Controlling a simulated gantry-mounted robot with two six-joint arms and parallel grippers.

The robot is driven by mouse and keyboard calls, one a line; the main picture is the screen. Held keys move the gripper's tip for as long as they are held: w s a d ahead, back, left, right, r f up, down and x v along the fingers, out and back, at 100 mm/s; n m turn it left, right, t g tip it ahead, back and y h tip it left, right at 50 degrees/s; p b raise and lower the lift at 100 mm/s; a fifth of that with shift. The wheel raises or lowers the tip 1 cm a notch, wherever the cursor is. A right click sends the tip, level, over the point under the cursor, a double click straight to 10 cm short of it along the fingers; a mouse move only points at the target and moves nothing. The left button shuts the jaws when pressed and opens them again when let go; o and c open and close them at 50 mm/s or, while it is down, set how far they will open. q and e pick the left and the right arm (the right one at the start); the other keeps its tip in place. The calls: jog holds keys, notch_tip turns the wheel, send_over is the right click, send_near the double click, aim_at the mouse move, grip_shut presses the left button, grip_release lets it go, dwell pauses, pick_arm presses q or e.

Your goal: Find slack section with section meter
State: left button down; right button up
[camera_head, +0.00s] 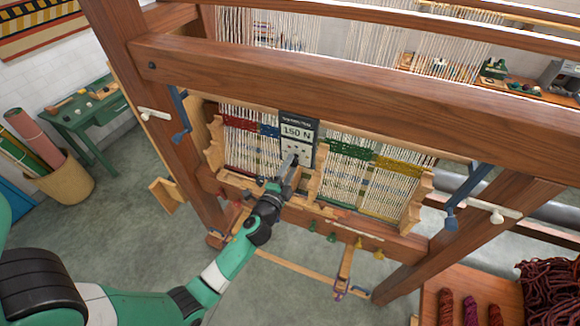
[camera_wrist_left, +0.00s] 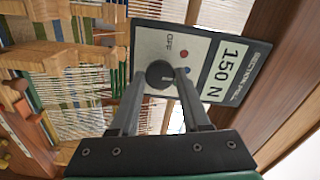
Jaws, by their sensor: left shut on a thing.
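The section meter (camera_head: 298,131) is a dark panel with a light display, set among the warp threads of the loom. Its display reads 150 N; I cannot tell whether there is a decimal point. The meter also shows in the left wrist view (camera_wrist_left: 226,65), with a dark knob (camera_wrist_left: 160,73), an OFF mark, and a red and a blue dot. My left gripper (camera_head: 291,163) is shut on the knob; its fingers (camera_wrist_left: 160,76) sit either side of it. Threads lie left of the meter (camera_head: 245,150) and right of it (camera_head: 350,185). My right gripper is not in view.
The loom's heavy wooden beam (camera_head: 320,80) crosses above the meter. Blue handles (camera_head: 180,115) (camera_head: 467,195) hang at both sides. A green table (camera_head: 90,110) and a basket of rolls (camera_head: 65,185) stand at left. Dark red skeins (camera_head: 548,290) lie at lower right.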

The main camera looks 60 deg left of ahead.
pick_arm(q)
jog(key=shift+m, duration=0.3)
jog(key=shift+c, duration=1.8)
grip_release()
jog(key=b+v, duration=0.1)
jog(key=v, duration=1)
jog(key=shift+s+d+b, duration=0.2)
jog(key=shift+b, duration=0.1)
